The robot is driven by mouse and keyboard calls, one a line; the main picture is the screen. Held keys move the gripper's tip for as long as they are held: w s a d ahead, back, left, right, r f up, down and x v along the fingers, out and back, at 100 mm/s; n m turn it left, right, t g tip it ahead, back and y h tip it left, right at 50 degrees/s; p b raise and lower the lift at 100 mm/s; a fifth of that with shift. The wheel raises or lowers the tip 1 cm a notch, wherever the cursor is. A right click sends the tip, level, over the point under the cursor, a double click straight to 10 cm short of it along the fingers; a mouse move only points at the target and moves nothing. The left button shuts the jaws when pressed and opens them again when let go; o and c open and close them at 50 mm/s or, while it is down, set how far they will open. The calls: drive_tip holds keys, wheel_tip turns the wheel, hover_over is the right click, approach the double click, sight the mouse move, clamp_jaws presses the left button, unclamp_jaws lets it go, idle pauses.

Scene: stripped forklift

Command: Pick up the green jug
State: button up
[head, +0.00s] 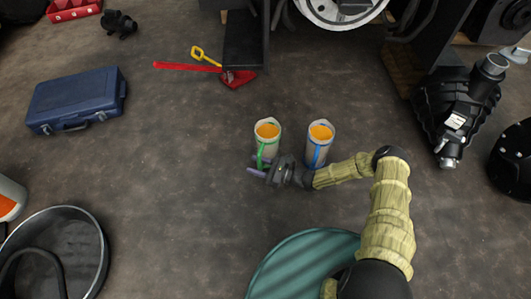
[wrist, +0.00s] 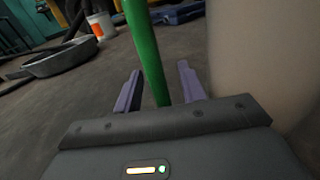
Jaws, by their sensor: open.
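The green jug (head: 267,143) stands upright on the floor, pale-bodied with orange inside and a green handle facing my side. My gripper (head: 262,168) is low at its near side, by the handle. In the wrist view, my gripper (wrist: 160,70) is open, and the green handle (wrist: 146,50) rises between its two purple fingers, with gaps on both sides. A large pale surface (wrist: 264,60), apparently a jug body, fills the right side there. My gripper hides the jug's lower part in the head view.
A similar jug with a blue handle (head: 320,142) stands close to the right, near my wrist. A red shovel (head: 238,78) lies behind, and a blue case (head: 77,97) lies at left. A dark basin (head: 85,235) is at lower left. Floor left of the jugs is clear.

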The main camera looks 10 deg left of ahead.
drive_tip(key=shift+a, duration=0.4)
clamp_jaws()
drive_tip(key=shift+d, duration=0.1)
idle(1.1)
drive_tip(key=shift+r, duration=0.15)
